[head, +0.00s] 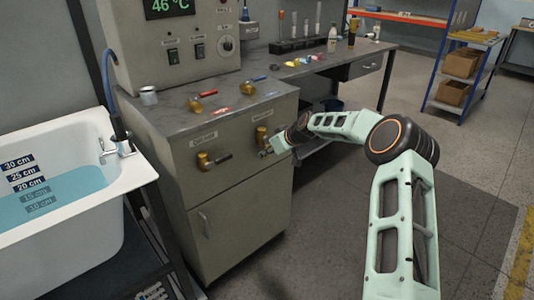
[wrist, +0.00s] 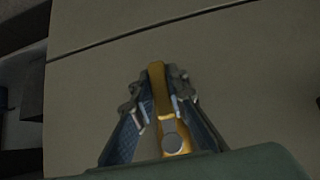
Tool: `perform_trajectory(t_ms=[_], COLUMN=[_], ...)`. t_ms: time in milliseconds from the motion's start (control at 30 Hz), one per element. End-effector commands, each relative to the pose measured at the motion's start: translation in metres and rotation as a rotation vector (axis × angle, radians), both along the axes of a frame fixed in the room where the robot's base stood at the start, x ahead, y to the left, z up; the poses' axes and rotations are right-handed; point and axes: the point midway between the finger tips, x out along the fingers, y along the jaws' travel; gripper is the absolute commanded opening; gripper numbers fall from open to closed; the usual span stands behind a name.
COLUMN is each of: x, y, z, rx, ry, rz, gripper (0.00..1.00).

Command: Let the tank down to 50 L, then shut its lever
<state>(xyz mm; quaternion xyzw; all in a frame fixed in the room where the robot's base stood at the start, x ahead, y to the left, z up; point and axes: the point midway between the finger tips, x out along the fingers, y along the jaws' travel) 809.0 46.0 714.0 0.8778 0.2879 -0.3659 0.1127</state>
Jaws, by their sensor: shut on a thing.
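The white tub (head: 140,177) at the left holds blue water (head: 75,190). Its surface lies just below the 20 cm mark (head: 29,185), with the lower marks under water. No litre scale is readable. Two brass valves sit on the cabinet front: a left valve (head: 204,161) with its handle out to the right, and a right valve (head: 262,135), partly hidden by my gripper (head: 268,151). In the wrist view my gripper (wrist: 166,112) is shut on a yellow lever (wrist: 157,78), which lies between both fingers. The labels above the valves are too small to read.
A control box (head: 180,45) there shows 46 °C. A bench (head: 345,60) with bottles stands behind. The floor (head: 330,230) right of the cabinet is clear.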

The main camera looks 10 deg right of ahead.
Motion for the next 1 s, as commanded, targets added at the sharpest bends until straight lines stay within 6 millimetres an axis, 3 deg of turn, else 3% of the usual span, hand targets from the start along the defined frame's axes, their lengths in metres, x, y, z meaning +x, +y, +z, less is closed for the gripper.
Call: perform_trajectory(t_ms=[300,333,467,800,1000], x=[0.0,0.0,0.0,-0.002,-0.016], y=[0.002,0.002,0.002,0.0,-0.012], z=[0.001,0.001,0.0,0.002,0.022], rx=[0.006,0.006,0.004,0.002,0.002], ry=[0.002,0.002,0.002,0.0,-0.001], rz=[0.0,0.0,0.0,-0.001,-0.002], gripper=[0.0,0.17,0.31,0.32,0.32])
